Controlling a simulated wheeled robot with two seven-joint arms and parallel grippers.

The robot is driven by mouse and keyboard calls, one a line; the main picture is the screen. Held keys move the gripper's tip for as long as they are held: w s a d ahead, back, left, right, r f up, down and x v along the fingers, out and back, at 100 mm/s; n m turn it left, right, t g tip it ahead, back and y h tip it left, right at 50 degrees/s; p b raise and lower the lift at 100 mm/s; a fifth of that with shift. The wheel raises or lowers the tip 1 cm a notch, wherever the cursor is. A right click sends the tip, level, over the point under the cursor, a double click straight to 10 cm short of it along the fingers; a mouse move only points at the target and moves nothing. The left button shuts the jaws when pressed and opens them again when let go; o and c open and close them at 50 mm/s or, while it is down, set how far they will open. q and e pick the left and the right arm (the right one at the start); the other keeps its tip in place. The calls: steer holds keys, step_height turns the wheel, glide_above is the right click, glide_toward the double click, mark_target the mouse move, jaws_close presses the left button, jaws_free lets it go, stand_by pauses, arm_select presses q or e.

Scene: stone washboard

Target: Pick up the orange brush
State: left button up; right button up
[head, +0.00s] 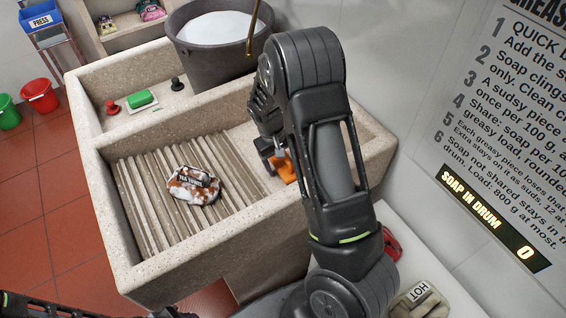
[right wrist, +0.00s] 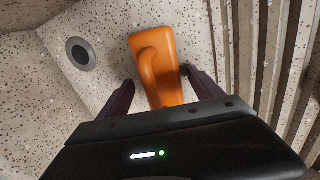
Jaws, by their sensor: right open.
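The orange brush (head: 284,168) lies in the stone basin beside the ribbed washboard, partly hidden by my right arm in the head view. In the right wrist view the brush (right wrist: 157,65) shows almost whole, with a wide far end and a narrower part toward me. My right gripper (head: 270,158) is low in the basin at the brush. Its fingers (right wrist: 159,80) are open, one on each side of the brush's near part, with visible gaps. Only a dark part of my left arm shows at the bottom left; its gripper is not visible.
A stained white cloth (head: 194,186) lies on the washboard ridges (head: 140,190). A drain (right wrist: 80,53) is left of the brush in the wrist view. The basin's stone walls stand close by. A green soap bar (head: 140,99) and a grey drum (head: 215,58) are behind.

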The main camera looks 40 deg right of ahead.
steer(key=shift+f, duration=0.15)
steer(key=shift+c, duration=0.4)
steer(key=c, duration=1.4)
step_height(320, 180, up, 10)
steer(key=shift+r, duration=0.1)
stand_by(0.4)
